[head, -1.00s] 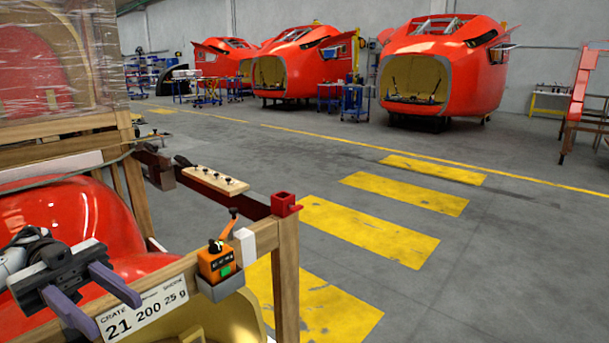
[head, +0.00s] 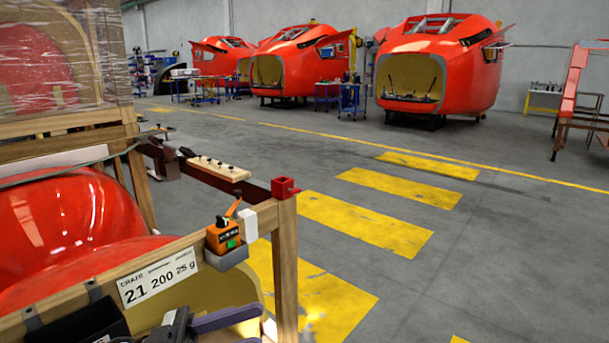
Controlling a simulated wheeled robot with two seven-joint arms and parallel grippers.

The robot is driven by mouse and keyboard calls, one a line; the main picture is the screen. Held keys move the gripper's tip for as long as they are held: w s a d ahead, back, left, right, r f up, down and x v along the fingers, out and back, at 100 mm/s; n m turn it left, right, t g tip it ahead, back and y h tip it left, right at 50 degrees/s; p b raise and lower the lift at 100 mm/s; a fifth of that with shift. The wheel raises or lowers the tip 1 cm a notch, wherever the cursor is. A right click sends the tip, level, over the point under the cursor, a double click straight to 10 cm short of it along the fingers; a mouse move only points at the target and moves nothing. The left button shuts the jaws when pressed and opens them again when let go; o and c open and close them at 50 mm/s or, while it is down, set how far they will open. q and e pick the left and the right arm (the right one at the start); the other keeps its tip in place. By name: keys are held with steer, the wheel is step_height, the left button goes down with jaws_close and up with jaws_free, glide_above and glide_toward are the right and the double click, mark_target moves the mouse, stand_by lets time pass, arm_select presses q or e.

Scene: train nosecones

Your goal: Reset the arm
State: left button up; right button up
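My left gripper (head: 254,326) is at the bottom edge of the head view, partly cut off. One purple finger shows in full and only a sliver of the second, with a gap between them, so it looks open. I see nothing between the fingers. It is below the crate's label (head: 159,276) and in front of the wooden crate (head: 286,270). My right gripper is not in view.
An orange device (head: 224,235) sits in a grey holder on the crate's rail, by a red corner block (head: 285,188). A black bin (head: 90,324) is at lower left. Red nosecones (head: 470,75) stand far back. Floor on the right is clear.

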arm_select(q)
step_height(320, 180, down, 20)
steer(key=d+n+t+y+b, duration=0.1)
steer(key=n+t+y+b, duration=0.1)
steer(key=n+t+y, duration=1.2)
steer(key=s+a+f+n+g+y, duration=0.1)
steer(key=s+a+f+g+y, duration=0.2)
steer(key=s+f, duration=0.5)
steer(key=s+a+f+n+g+y, duration=0.2)
steer(key=s+a+f+y, duration=0.1)
steer(key=s+f, duration=0.6)
steer(key=shift+s+a+g+b, duration=0.3)
steer(key=shift+s+a+g, duration=0.1)
steer(key=shift+s+a, duration=0.25)
